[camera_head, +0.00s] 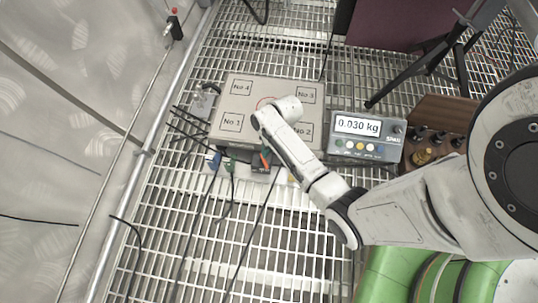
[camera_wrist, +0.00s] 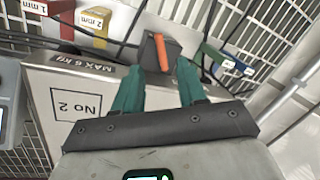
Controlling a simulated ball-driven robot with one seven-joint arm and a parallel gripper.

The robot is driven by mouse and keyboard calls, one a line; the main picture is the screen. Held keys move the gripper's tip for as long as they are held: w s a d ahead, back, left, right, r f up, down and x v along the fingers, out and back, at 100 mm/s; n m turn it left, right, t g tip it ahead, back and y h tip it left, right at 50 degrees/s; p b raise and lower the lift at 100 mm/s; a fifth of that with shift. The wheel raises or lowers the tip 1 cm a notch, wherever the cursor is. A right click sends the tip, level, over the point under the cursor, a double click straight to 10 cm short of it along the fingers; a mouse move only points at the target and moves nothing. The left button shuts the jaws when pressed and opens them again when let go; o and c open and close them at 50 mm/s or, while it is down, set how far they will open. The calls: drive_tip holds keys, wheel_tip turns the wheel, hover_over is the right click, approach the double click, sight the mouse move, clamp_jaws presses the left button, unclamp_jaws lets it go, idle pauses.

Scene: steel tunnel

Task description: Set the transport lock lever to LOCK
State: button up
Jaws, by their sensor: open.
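An orange lever (camera_wrist: 162,52) stands on a dark block at the edge of the grey weighing platform (camera_wrist: 65,78). In the head view the lever (camera_head: 265,159) shows small at the platform's near edge, just below my arm's end. No LOCK marking is readable, so I cannot tell the lever's setting. My gripper (camera_wrist: 161,66) is open, with its two teal fingers apart and pointing toward the lever. The lever lies ahead of the gap between the fingertips, and nothing is seen held. In the head view my arm's wrist hides part of the platform, and the fingers are not clear.
A scale display (camera_head: 357,126) reading 0.030 kg stands right of the platform. Red (camera_wrist: 58,8) and yellow (camera_wrist: 95,20) tags, and blue and green ones, flank the lever block with black cables. A wooden weight box (camera_head: 437,120) and tripod stand farther right. Open grating lies in front.

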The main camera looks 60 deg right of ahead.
sight(266, 164)
drive_tip(key=f+b, duration=0.1)
drive_tip(key=f, duration=0.2)
drive_tip(key=a+f+b, duration=0.1)
drive_tip(key=f+b, duration=0.1)
drive_tip(key=w+f+b, duration=0.1)
drive_tip(key=f+b, duration=0.1)
drive_tip(key=f, duration=0.1)
drive_tip(key=shift+a+f, duration=0.15)
drive_tip(key=shift+f, duration=0.2)
clamp_jaws()
